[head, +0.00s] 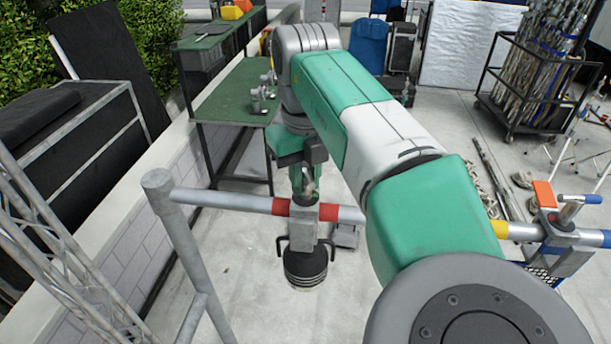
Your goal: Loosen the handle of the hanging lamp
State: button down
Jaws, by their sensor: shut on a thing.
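The hanging lamp (305,268) is dark and round, with a black yoke. It hangs below a grey clamp (302,238) on a horizontal metal pipe (232,200). The clamp sits between two red bands on the pipe. My gripper (304,186) points straight down just above the pipe and clamp. It is shut on the lamp's handle, which is small and mostly hidden between the fingers.
An upright metal post (183,250) carries the pipe's left end. A green-topped table (238,92) stands behind. A lattice truss (55,235) is at left. Bare floor lies below the lamp.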

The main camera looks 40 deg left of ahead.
aim_at(305, 168)
jog(key=n, duration=0.5)
jog(key=shift+r, duration=0.1)
dwell(1.3)
jog(key=c, duration=1.3)
grip_release()
notch_tip(305, 168, up, 8)
jog(key=shift+f+b, duration=0.1)
jog(key=shift+b, duration=0.55)
